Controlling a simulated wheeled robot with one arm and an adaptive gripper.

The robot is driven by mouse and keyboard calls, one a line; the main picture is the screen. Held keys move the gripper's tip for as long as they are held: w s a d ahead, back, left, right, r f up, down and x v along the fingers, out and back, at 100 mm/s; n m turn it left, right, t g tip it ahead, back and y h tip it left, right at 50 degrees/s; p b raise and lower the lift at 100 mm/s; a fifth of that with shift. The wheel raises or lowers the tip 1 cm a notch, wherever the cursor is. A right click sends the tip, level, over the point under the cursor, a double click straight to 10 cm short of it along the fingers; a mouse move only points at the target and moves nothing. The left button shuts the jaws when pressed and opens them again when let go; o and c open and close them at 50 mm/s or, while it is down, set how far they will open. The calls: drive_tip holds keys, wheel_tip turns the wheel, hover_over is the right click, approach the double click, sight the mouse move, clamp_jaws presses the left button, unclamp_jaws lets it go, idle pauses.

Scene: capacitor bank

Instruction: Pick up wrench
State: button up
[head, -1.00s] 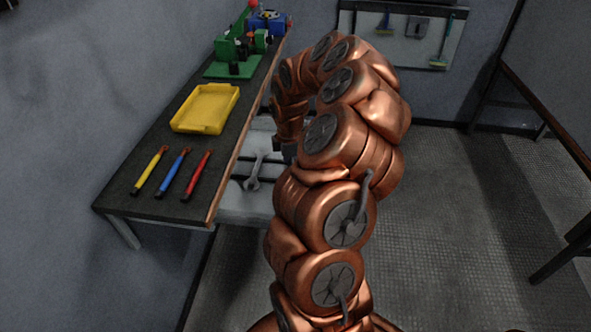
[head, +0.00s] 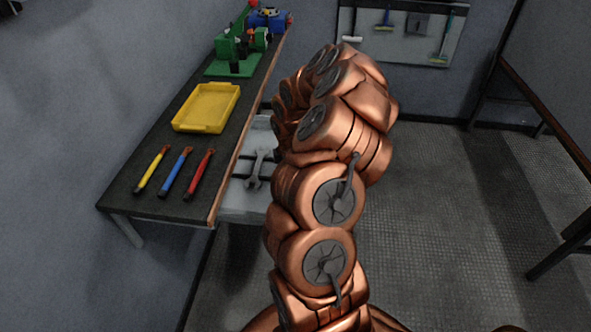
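A grey open-ended wrench (head: 256,171) lies in the light grey open drawer (head: 238,202) under the workbench's right edge. Its jaw end points toward the camera. My copper arm rises in front and bends over at the top, just right of the wrench. My gripper is hidden behind the arm's links, so its fingers and its distance from the wrench cannot be seen.
The dark workbench (head: 142,205) holds yellow, blue and red-handled tools, a yellow tray (head: 206,107) and a green vise-like device (head: 236,60). A tool board (head: 400,45) hangs on the back wall. Open floor (head: 430,210) lies to the right.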

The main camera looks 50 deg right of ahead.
drive_tip(key=shift+f+b, duration=0.2)
drive_tip(key=shift+b, duration=0.1)
idle(0.4)
drive_tip(key=c, duration=1)
drive_tip(key=shift+s+a+f, duration=0.1)
clamp_jaws()
